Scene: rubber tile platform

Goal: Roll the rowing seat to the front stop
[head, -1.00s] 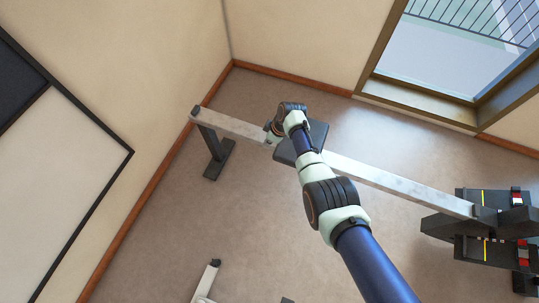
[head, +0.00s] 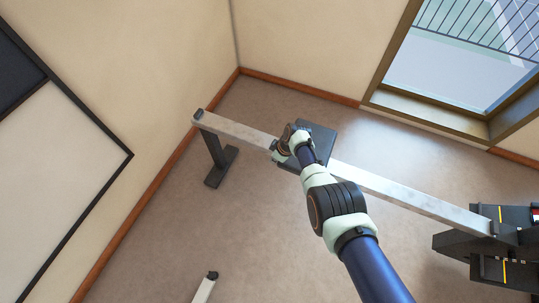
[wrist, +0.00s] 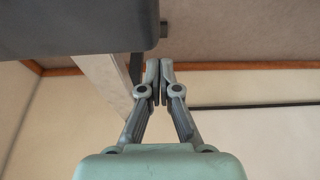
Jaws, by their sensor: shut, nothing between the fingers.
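The dark grey rowing seat (head: 321,138) sits on the pale rail (head: 400,192), left of its middle, in the head view. My wrist hides part of the seat's left side. My gripper (head: 274,146) is at the seat's left end, over or beside the rail; the head view does not show whether it touches. In the wrist view, the fingers of my gripper (wrist: 160,68) are pressed together with nothing between them. The dark seat (wrist: 75,25) fills the upper left there, and the rail (wrist: 103,84) runs below it. The front stop cannot be made out.
The black foot plates (head: 500,270) stand at the rail's right end. A dark support leg (head: 217,160) holds the left end. Another post (head: 205,287) stands at the bottom edge. Walls and a window (head: 470,60) are behind. The rail right of the seat is clear.

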